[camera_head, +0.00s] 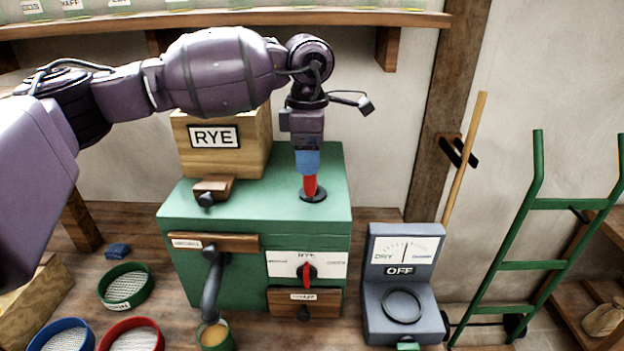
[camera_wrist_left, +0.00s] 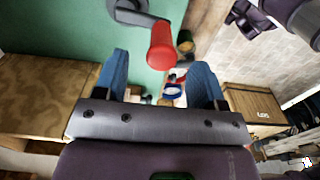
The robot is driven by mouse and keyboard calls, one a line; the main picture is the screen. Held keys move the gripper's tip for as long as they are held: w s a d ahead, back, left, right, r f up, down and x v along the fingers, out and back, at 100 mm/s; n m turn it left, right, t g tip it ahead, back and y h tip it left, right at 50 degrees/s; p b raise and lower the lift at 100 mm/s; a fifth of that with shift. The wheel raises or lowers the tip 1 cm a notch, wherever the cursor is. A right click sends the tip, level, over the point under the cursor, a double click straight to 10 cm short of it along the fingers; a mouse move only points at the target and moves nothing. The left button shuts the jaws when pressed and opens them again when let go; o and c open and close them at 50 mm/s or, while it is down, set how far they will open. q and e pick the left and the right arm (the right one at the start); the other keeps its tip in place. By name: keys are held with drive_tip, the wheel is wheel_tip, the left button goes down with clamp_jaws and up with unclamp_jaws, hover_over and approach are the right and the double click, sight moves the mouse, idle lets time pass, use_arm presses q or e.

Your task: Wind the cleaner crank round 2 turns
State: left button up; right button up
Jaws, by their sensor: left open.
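The cleaner is a green box (camera_head: 335,235) on the wooden floor, with its crank on top. The crank's red handle (camera_head: 310,187) stands up above a dark round hub (camera_head: 321,196). In the left wrist view the red handle (camera_wrist_left: 162,46) sits at the end of a grey crank arm (camera_wrist_left: 128,11). My left gripper (camera_head: 308,172) points down over the handle. In its wrist view the blue fingers of my left gripper (camera_wrist_left: 160,65) are apart, with the handle between them near the tips. I cannot tell whether they touch it. My right gripper is not seen.
A RYE hopper box (camera_head: 255,150) stands behind on the cleaner. A grey spout (camera_head: 212,285) and a red-pointer dial (camera_head: 285,263) are on its front. A grey meter reading OFF (camera_head: 390,315) and a green hand truck (camera_head: 535,204) stand right. Round sieves (camera_head: 144,294) lie left.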

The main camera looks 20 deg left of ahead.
use_arm(q)
wheel_tip(320, 180, up, 2)
drive_tip(key=shift+r+p, duration=0.2)
drive_tip(key=shift+p, duration=0.25)
drive_tip(key=shift+r+p, duration=0.75)
drive_tip(key=shift+r, duration=0.9)
drive_tip(key=shift+r+p, duration=0.3)
drive_tip(key=shift+r, duration=0.35)
